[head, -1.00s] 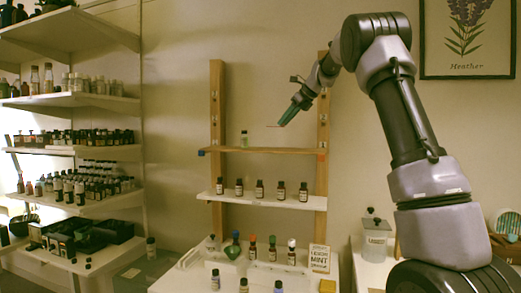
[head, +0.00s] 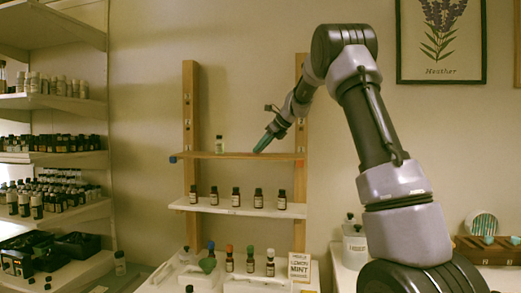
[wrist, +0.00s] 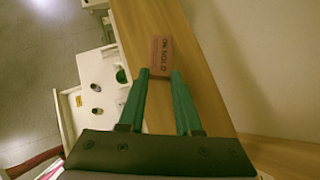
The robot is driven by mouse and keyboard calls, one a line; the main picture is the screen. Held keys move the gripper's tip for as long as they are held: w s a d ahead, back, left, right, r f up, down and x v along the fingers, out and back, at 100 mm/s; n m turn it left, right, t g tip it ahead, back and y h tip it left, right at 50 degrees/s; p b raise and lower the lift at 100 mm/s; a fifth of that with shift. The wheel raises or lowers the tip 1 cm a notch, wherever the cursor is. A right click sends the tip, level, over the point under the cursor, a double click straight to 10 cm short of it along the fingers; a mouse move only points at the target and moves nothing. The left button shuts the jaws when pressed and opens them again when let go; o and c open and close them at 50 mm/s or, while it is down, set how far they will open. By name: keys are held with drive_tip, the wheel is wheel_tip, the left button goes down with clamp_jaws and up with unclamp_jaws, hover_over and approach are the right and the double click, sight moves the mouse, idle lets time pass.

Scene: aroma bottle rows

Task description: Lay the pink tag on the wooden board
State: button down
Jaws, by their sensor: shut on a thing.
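The pink tag (wrist: 161,57), printed "ON HOLD", sits at the tips of my gripper (wrist: 161,76) in the wrist view, gripped at its near edge by the green fingers. It lies flat over the wooden board (wrist: 215,105); whether it touches the wood I cannot tell. In the head view my gripper (head: 259,150) points down-left, its tips just at the top of the wooden board (head: 282,156). The tag is too thin to make out there.
A small clear bottle (head: 219,144) stands on the board left of my gripper. A white shelf (head: 240,207) below holds several dark bottles. Stocked shelves (head: 50,155) stand at the left. The board is bare between the bottle and my gripper.

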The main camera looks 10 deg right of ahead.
drive_tip(key=shift+f, duration=0.25)
drive_tip(key=c, duration=0.5)
unclamp_jaws()
drive_tip(key=shift+r, duration=0.1)
drive_tip(key=v, duration=1.2)
drive_tip(key=s+r+n, duration=0.1)
drive_tip(key=s+n, duration=0.3)
drive_tip(key=s, duration=0.4)
drive_tip(key=s+f+n+h, duration=0.1)
drive_tip(key=s+f+n, duration=0.2)
drive_tip(key=s+n, duration=0.3)
drive_tip(key=s+a+f+n+h, duration=0.1)
drive_tip(key=s+f+n, duration=0.3)
drive_tip(key=s, duration=1)
drive_tip(key=s+a+f+n+h, duration=0.1)
drive_tip(key=s+f+n, duration=0.3)
drive_tip(key=s+n, duration=0.5)
drive_tip(key=shift+s+f+t+h, duration=0.15)
drive_tip(key=shift+s+t+h, duration=0.25)
drive_tip(key=shift+s+h, duration=0.5)
